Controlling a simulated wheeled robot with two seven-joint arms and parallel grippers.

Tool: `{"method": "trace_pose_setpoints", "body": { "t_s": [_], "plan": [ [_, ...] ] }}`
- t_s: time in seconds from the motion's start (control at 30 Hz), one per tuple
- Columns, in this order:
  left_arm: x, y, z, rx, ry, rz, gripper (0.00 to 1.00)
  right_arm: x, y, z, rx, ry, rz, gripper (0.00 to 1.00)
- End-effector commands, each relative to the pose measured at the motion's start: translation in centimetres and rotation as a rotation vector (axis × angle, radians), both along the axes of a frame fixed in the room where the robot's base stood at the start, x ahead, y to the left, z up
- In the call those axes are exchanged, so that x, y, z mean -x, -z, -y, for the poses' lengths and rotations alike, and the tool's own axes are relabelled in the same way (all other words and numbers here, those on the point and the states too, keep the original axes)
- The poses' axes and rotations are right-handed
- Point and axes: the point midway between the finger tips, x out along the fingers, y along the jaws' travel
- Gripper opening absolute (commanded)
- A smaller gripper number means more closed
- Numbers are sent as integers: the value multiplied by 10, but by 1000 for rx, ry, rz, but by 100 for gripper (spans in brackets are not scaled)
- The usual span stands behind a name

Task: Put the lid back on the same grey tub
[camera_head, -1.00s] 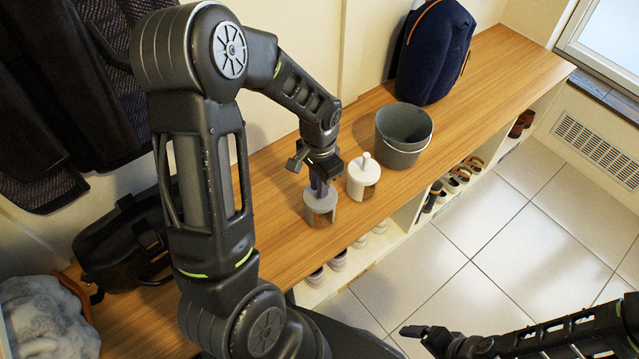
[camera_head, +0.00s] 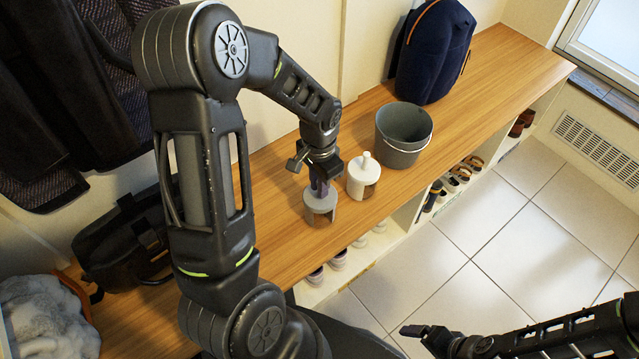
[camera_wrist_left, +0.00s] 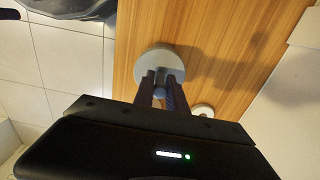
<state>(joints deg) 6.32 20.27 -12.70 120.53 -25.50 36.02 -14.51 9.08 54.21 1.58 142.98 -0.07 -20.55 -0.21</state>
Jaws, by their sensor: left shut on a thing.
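The grey tub (camera_head: 325,217) stands on the wooden bench top, with a cut-out in its front side. Its round grey lid (camera_head: 318,203) is at the top of it; I cannot tell whether it is fully seated. My left gripper (camera_head: 320,183) points down from above and is shut on the lid's knob, which the fingers mostly hide. In the left wrist view the fingers (camera_wrist_left: 162,92) meet over the grey lid (camera_wrist_left: 153,62). My right gripper (camera_head: 428,332) is low at the lower right, away from the bench; its jaws are unclear.
A white tub with a knobbed lid (camera_head: 363,178) stands close to the right of the grey tub. A grey bucket (camera_head: 402,137) and a dark blue backpack (camera_head: 433,55) are farther along the bench (camera_head: 500,70). A black bag (camera_head: 120,240) lies to the left. Shoes fill cubbies below.

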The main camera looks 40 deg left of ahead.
Motion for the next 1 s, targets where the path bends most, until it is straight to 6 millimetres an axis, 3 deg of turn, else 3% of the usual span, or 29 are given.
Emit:
{"method": "trace_pose_setpoints", "body": {
  "t_s": [0.23, 0.27, 0.3, 0.53, 0.73, 1.0],
  "plan": [
    [0, 0, 0, 0, 0, 0, 0, 0, 0, 0, 0, 0, 0, 90],
    [0, 0, 0, 0, 0, 0, 19, 0, 0, 0, 0, 0, 0, 90],
    [0, 0, 0, 0, 0, 0, 22, 0, 0, 0, 0, 0, 0, 90],
    [0, 0, 0, 0, 0, 0, 41, 0, 0, 0, 0, 0, 0, 90],
    [0, 0, 0, 0, 0, 0, 43, 0, 0, 0, 0, 0, 0, 90],
    [0, 0, 0, 0, 0, 0, 64, 0, 0, 0, 0, 0, 0, 90]
  ]
}}
